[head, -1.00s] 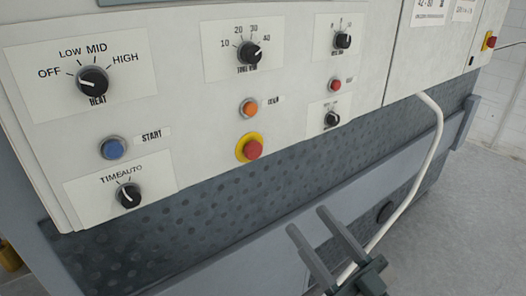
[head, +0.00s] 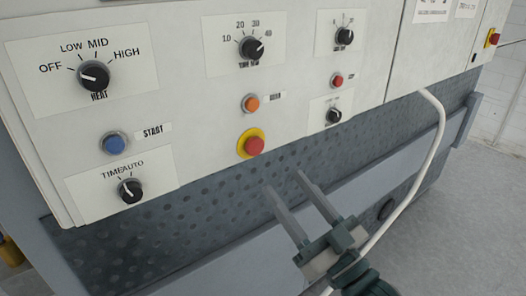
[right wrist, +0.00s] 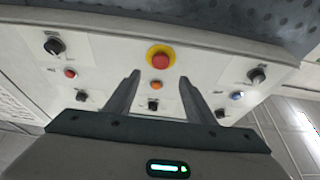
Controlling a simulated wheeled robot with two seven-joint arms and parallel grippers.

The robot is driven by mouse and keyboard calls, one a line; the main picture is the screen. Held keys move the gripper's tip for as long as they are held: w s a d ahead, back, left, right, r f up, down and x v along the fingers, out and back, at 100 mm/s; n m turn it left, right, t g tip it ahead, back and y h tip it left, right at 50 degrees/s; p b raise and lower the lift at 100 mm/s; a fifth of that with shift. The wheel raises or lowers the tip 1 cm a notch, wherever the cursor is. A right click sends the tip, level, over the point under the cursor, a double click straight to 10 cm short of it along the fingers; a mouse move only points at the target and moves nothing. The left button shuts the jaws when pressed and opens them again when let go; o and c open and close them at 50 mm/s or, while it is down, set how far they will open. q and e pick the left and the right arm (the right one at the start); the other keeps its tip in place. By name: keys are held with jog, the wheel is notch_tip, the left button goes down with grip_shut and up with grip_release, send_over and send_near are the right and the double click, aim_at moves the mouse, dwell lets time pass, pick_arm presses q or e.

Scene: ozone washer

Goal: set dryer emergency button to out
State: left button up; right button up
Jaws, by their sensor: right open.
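The dryer emergency button (head: 254,145) is a red mushroom knob on a yellow ring, low in the middle of the white control panel. It also shows in the right wrist view (right wrist: 160,58), top centre, beyond the fingertips. My right gripper (head: 283,180) is open and empty. In the head view its two fingers point up and left, with the tips just below and right of the button, apart from it. In the right wrist view the fingers (right wrist: 157,78) stand to either side below the button. My left gripper is not in view.
An orange button (head: 250,103) is just above the emergency button. A blue start button (head: 114,144) and several black knobs are on the same panel (head: 185,80). A second red-and-yellow button (head: 493,39) is far right. A white hose (head: 437,120) runs down behind my right gripper.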

aim_at(257, 147)
jog(key=p+x, duration=0.3)
jog(key=x, duration=0.6)
jog(key=shift+w+a+r, duration=0.15)
jog(key=shift+w, duration=0.1)
